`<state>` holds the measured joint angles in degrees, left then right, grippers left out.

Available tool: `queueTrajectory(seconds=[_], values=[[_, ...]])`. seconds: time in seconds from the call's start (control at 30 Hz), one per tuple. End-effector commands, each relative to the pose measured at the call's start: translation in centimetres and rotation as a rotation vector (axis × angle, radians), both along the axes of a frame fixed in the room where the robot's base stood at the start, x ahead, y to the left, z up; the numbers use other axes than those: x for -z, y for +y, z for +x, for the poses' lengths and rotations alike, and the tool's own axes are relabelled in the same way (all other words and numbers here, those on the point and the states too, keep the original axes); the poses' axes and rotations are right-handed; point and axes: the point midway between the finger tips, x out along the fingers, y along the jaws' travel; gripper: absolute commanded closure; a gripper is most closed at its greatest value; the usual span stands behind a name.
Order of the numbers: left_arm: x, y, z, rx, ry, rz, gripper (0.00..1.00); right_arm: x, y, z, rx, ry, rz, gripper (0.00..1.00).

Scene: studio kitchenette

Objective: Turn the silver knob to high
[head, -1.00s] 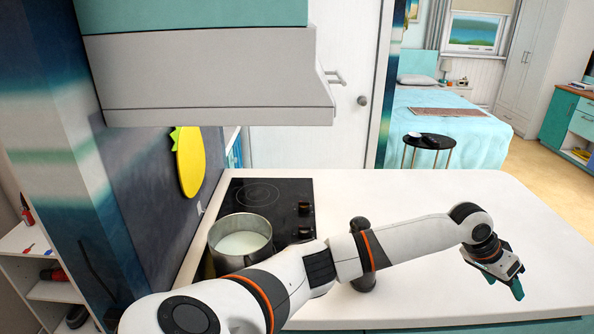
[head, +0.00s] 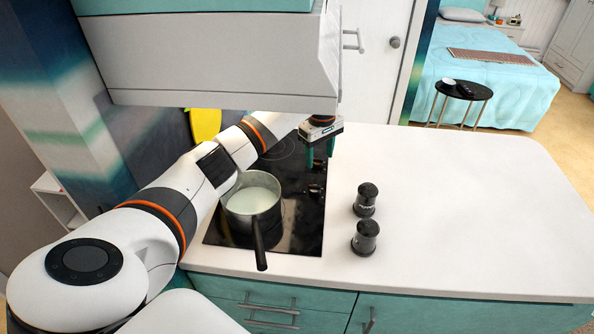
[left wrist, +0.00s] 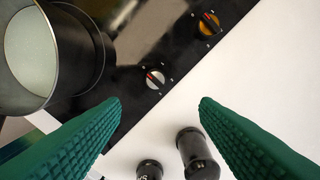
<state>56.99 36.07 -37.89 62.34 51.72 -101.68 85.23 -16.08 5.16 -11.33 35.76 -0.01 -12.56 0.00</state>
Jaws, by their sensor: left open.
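The silver knob (left wrist: 155,78) is on the right side of the black cooktop, with small marks around it; I cannot read its setting. An orange-yellow knob (left wrist: 208,24) is farther up in the left wrist view. In the head view a small knob shape (head: 315,190) shows just below my left gripper (head: 320,160), which hangs fingers down over the cooktop's right edge. In the left wrist view its two green fingers (left wrist: 160,103) are apart and empty, with the silver knob just beyond the gap between their tips. My right gripper is not in view.
A pot of white liquid (head: 253,194) stands on the cooktop (head: 295,225), its dark handle pointing forward. Two dark shakers (head: 366,199) stand on the white counter (head: 460,210). The range hood (head: 215,60) hangs above my arm. The counter's right side is clear.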

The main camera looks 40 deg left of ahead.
Motion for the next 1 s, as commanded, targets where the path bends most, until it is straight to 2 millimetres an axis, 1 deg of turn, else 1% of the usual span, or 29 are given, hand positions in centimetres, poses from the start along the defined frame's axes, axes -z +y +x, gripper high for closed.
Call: queueTrajectory(seconds=[0.07,0.17,0.3,0.4,0.5,0.6,0.7,0.83,1.0], values=[[0.3,0.2,-0.2,-0.021,0.009,0.001,0.44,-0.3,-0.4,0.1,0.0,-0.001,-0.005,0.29],[1.4,0.2,-0.2,-0.024,0.011,0.002,0.44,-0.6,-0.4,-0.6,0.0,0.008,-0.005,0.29],[3.8,0.2,-0.3,-0.022,0.012,0.001,0.44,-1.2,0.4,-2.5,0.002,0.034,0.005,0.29],[6.0,0.2,-0.3,-0.022,0.012,0.001,0.44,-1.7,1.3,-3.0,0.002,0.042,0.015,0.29],[7.9,0.2,-0.3,-0.021,0.01,0.001,0.44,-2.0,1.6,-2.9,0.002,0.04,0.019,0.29],[9.6,0.2,-0.3,-0.021,0.008,0.0,0.44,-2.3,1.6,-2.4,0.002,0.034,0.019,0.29],[10.9,0.2,-0.2,-0.02,0.008,0.0,0.44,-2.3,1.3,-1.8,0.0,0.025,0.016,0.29],[11.8,0.2,-0.2,-0.02,0.007,0.001,0.44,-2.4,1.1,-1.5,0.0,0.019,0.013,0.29],[12.0,0.2,-0.2,-0.019,0.006,0.001,0.44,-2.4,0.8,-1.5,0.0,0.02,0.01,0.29]])
